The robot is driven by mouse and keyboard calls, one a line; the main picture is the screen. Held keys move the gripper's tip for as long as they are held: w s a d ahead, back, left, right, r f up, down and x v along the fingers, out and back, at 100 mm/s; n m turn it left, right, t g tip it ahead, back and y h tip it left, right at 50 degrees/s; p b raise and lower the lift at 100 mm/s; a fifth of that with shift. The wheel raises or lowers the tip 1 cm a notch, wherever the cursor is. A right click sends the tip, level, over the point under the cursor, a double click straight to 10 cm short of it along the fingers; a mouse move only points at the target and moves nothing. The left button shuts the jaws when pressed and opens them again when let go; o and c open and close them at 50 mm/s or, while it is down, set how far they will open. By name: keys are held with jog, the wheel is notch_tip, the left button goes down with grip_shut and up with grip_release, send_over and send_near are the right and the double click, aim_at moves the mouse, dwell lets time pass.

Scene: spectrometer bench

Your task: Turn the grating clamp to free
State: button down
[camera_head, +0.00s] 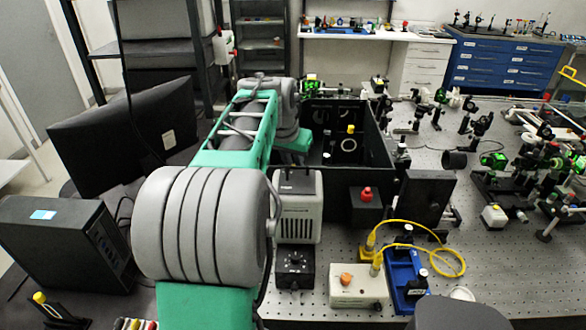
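An open black box (372,140), which looks like the spectrometer housing, stands on the bench at the centre. Inside it are a yellow-topped part (350,129) and a round ring-like mount (348,145). I cannot tell which part is the grating clamp, or how it is turned. My grey and teal arm reaches forward from the bottom of the picture, and its far end bends down at the left side of the box. The fingers of my gripper do not show; the arm and the box hide that area.
A red-knobbed black block (365,207), a grey vented unit (299,220), a white box with an orange knob (357,290) and a yellow cable (448,262) stand in front. Optics crowd the right. A monitor (130,130) and a black computer case (62,250) are left.

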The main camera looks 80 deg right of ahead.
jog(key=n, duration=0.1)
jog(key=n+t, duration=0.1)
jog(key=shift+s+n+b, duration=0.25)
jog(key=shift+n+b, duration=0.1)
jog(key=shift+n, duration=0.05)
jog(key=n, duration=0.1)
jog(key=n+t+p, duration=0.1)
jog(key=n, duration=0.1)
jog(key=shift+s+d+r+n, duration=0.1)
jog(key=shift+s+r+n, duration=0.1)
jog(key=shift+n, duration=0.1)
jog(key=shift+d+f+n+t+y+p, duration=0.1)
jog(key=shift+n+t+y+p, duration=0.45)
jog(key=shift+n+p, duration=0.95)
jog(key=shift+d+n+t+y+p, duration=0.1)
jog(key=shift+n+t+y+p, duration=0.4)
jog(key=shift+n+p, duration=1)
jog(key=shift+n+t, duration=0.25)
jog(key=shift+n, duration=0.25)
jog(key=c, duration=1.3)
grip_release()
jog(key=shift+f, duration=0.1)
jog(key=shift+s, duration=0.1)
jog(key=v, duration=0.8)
jog(key=shift+p, duration=0.3)
